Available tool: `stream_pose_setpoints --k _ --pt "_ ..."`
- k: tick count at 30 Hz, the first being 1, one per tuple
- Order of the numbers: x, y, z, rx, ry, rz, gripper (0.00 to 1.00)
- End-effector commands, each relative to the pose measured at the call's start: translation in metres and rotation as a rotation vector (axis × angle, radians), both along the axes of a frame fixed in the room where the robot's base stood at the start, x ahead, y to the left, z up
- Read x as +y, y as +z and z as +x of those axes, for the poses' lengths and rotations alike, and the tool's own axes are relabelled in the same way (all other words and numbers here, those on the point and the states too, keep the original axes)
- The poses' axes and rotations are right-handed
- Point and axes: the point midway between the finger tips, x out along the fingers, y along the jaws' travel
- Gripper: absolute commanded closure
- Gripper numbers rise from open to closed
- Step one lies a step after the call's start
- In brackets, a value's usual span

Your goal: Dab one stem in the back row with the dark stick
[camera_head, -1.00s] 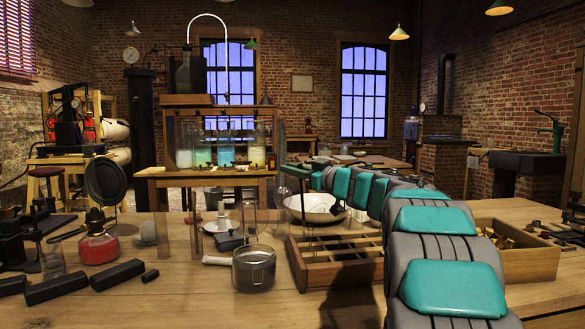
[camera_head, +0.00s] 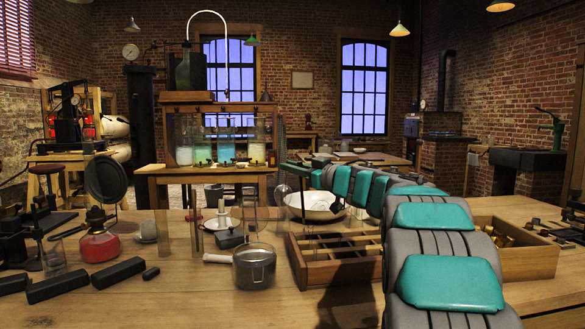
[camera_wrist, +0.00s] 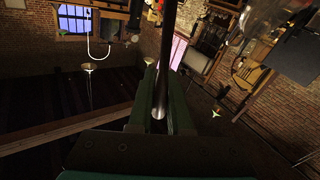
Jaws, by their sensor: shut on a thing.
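My gripper (camera_wrist: 160,108) has green jaws, shut on a dark stick (camera_wrist: 170,50) in the wrist view. The stick runs from between the jaws toward the top of the picture. In the head view my arm reaches away over the bench, and its far end (camera_head: 292,166) is small, right of the jars. The stick's tip is not clear there. A row of glass jars with white (camera_head: 184,155), green (camera_head: 198,153) and blue (camera_head: 226,151) contents stands on the wooden stand. Small dark and brassy pieces show at the jars' front; I cannot tell separate stems or a back row.
The near bench holds a red burner (camera_head: 99,246), a metal pot (camera_head: 254,266), a white bowl (camera_head: 313,206), a divided wooden tray (camera_head: 335,280) and dark bars (camera_head: 72,284). A wooden box (camera_head: 528,262) stands at right.

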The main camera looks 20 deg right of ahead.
Motion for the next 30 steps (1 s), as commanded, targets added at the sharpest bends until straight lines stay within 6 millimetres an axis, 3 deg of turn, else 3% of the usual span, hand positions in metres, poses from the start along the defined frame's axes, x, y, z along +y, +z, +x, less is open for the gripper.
stream_pose_setpoints --k 30 --pt "-0.0002 -0.0052 0.0000 0.000 0.000 0.001 1.00"
